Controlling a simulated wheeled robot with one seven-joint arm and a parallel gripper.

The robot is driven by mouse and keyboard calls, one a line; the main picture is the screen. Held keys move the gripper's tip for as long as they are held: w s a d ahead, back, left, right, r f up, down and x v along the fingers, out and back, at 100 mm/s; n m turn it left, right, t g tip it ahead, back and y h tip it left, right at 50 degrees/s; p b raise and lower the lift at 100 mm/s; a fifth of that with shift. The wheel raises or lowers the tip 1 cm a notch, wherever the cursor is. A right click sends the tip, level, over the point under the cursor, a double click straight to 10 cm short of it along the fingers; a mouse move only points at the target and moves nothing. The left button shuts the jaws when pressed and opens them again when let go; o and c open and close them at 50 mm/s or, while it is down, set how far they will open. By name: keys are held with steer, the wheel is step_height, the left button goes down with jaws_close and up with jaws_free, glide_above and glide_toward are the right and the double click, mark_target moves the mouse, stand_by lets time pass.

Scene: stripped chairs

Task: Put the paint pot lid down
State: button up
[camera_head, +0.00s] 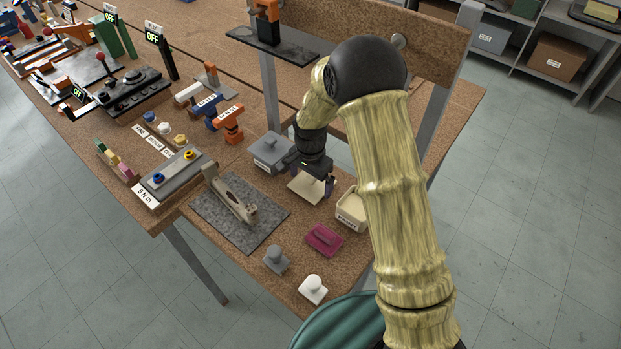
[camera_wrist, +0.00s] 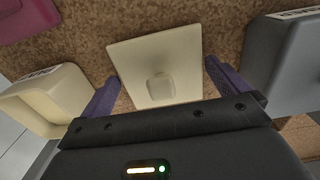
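The cream, square paint pot lid (camera_head: 306,189) with a small knob lies on the brown bench, under my gripper. In the wrist view the lid (camera_wrist: 185,55) is between the two purple fingers, with a narrow gap at each side. My gripper (camera_head: 313,181) is open, and its fingers (camera_wrist: 162,72) are apart from the knob. The cream paint pot (camera_head: 350,213) stands open to the right of the lid. In the wrist view the pot (camera_wrist: 55,97) is at the left, beside a finger.
A grey lidded box (camera_head: 268,154) stands left of my gripper, close to a finger in the wrist view. A magenta block (camera_head: 324,240), a grey knobbed piece (camera_head: 276,259) and a white one (camera_head: 313,289) lie toward the front edge. A dark mat (camera_head: 215,222) holds a beige clamp-like part.

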mark_target(311, 178)
steer(key=shift+r, duration=0.15)
steer(key=shift+r+b, duration=0.4)
steer(key=shift+r, duration=3.35)
